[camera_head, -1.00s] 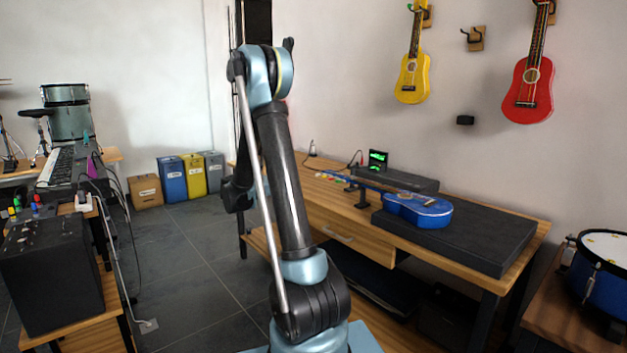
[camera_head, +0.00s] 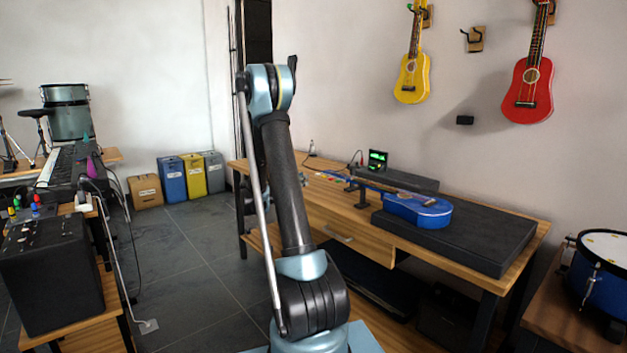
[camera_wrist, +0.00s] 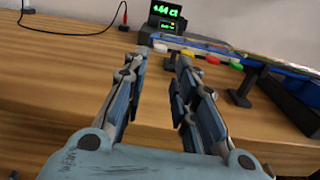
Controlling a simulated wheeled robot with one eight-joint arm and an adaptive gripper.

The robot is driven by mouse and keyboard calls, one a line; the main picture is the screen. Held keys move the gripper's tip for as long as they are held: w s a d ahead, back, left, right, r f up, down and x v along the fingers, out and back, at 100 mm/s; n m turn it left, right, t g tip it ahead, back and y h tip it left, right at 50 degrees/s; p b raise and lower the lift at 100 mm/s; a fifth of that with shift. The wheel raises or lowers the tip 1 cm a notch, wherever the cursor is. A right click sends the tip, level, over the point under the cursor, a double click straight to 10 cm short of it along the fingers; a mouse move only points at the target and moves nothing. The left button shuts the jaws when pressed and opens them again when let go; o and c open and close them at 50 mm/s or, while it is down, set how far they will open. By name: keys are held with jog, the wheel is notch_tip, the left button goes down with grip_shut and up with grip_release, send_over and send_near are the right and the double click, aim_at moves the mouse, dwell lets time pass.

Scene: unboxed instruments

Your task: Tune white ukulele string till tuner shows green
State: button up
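A blue ukulele (camera_head: 420,210) lies on the bench, its body on a dark mat and its neck pointing left toward the tuner. Its neck (camera_wrist: 215,46) also shows in the wrist view. Coloured pegs stick out from the headstock: a white peg (camera_wrist: 160,47), a yellow peg (camera_wrist: 187,53), a red peg (camera_wrist: 213,60) and a green peg (camera_wrist: 236,65). The tuner (camera_wrist: 167,17) reads about +44 ct in green; it also shows in the head view (camera_head: 377,160). My gripper (camera_wrist: 163,63) is open and empty, its fingertips short of the white peg, which appears between them.
A black stand (camera_wrist: 240,88) supports the neck, right of my gripper. A cable with a red plug (camera_wrist: 124,27) lies behind left. The bench top (camera_wrist: 70,75) is clear at left. Yellow (camera_head: 412,78) and red (camera_head: 528,90) ukuleles hang on the wall.

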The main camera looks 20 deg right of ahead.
aim_at(318, 174)
jog(key=x, duration=0.8)
jog(key=shift+w+d, duration=0.1)
jog(key=shift+d, duration=0.05)
grip_shut()
